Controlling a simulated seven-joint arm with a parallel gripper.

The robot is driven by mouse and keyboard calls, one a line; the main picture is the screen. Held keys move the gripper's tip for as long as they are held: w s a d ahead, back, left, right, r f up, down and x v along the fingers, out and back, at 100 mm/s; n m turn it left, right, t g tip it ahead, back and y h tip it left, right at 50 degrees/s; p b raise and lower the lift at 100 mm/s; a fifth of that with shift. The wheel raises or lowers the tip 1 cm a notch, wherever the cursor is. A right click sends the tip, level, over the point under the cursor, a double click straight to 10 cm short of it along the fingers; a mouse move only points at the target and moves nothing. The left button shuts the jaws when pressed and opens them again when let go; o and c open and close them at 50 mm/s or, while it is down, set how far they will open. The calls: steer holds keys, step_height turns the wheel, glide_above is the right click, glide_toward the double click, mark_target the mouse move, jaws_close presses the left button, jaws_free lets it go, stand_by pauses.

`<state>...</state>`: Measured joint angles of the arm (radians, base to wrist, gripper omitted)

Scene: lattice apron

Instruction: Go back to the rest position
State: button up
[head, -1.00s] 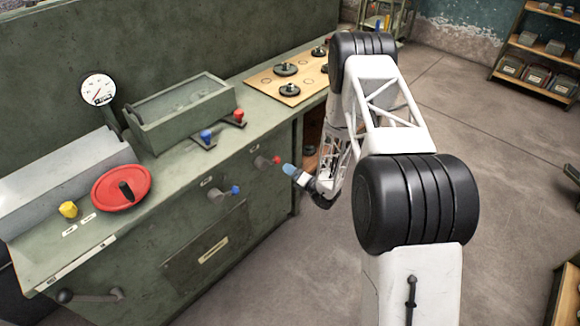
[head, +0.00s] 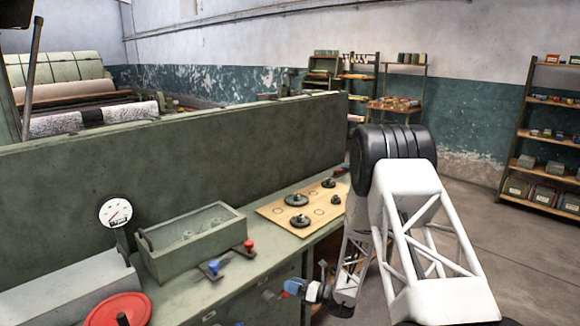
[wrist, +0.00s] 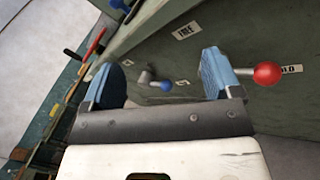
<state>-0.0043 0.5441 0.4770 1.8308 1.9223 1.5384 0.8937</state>
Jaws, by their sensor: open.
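My gripper (wrist: 158,80) is open, with its two blue-padded fingers apart and nothing between them in the wrist view. Behind the gap is the green cabinet front (wrist: 200,52) with a blue-tipped lever (wrist: 165,86). A red-knobbed lever (wrist: 267,73) shows just right of the right finger; I cannot tell whether they touch. In the head view my gripper (head: 292,287) is small and low, beside the front of the green bench (head: 195,285), and the arm hides part of that front.
On the bench are a green box (head: 190,240), a gauge (head: 116,213), a red handwheel (head: 118,310) and a wooden board (head: 270,212) with black knobs. Shelves (head: 540,135) stand at the far right. The floor (head: 490,225) right of my arm is clear.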

steer(key=s+d+r+n+g+h, duration=0.2)
steer(key=s+r+n+g+h, duration=0.55)
steer(key=s+r+n, duration=1.1)
steer(key=s+d+r+n+t+h, duration=0.1)
steer(key=s+d+r+n+h, duration=0.2)
steer(key=s, duration=0.6)
steer(key=s+d+r+n+t+h, duration=0.1)
steer(key=s+d+r+n+h, duration=0.3)
steer(key=s+d+r, duration=0.3)
steer(key=s+d+r+n+t+h, duration=0.1)
steer(key=s+d+r+n+h, duration=0.2)
steer(key=s, duration=1)
steer(key=shift+s+d+r+t, duration=0.15)
steer(key=shift+d+r+t, duration=0.2)
steer(key=shift+d+r, duration=1.45)
steer(key=shift+a+r, duration=0.65)
